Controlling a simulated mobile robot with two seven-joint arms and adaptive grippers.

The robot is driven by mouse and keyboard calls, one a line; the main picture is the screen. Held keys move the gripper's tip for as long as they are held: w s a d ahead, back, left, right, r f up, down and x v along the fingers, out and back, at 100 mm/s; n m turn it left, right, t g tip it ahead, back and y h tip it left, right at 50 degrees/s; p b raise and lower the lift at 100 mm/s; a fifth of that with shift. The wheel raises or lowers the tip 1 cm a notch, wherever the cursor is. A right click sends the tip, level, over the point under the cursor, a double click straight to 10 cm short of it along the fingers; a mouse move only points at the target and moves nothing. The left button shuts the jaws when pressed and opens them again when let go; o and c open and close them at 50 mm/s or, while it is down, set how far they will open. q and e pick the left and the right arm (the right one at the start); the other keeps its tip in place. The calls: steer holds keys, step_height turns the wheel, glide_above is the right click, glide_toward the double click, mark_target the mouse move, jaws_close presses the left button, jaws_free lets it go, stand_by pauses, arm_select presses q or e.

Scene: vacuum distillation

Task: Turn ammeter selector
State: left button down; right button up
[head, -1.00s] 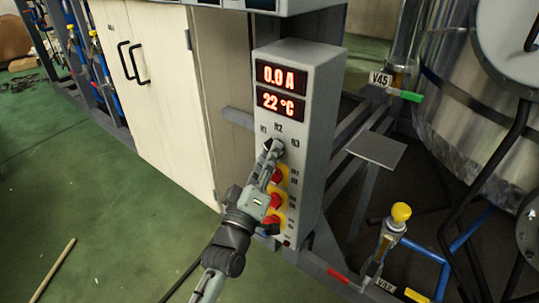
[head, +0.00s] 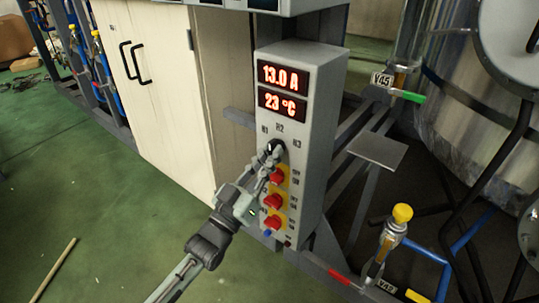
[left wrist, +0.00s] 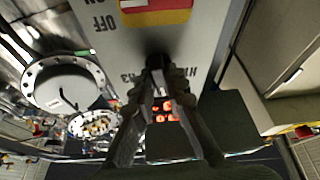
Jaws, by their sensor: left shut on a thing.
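The grey control box (head: 312,75) stands upright in the middle of the head view. Its upper display (head: 282,75) reads 13.0 A and its lower display (head: 282,102) reads 23 °C. The dark ammeter selector (head: 278,146) sits below the labels H1, H2 and H3. My left gripper (head: 272,153) is at the selector, its fingers shut on it; the fingers hide much of the knob. In the left wrist view, the fingers (left wrist: 160,75) close together on the dark knob against the panel. My right gripper is not in view.
Several red switches on yellow plates, one of them a red switch (head: 273,201), sit just below the selector. A cream cabinet (head: 165,90) stands left of the box. A yellow-knobbed valve (head: 402,213) and a steel tank (head: 455,110) are at right. Green floor at left is mostly clear.

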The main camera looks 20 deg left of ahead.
arm_select(q)
steer(key=shift+w+r+m+h, duration=0.15)
steer(key=shift+m+h, duration=0.65)
steer(key=shift+m, duration=0.5)
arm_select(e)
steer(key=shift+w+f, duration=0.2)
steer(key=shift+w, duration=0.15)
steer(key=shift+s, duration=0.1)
arm_select(q)
steer(key=c, duration=1.5)
jaws_free()
steer(key=shift+c, duration=0.2)
steer(key=v, duration=1.2)
steer(key=shift+r, duration=0.1)
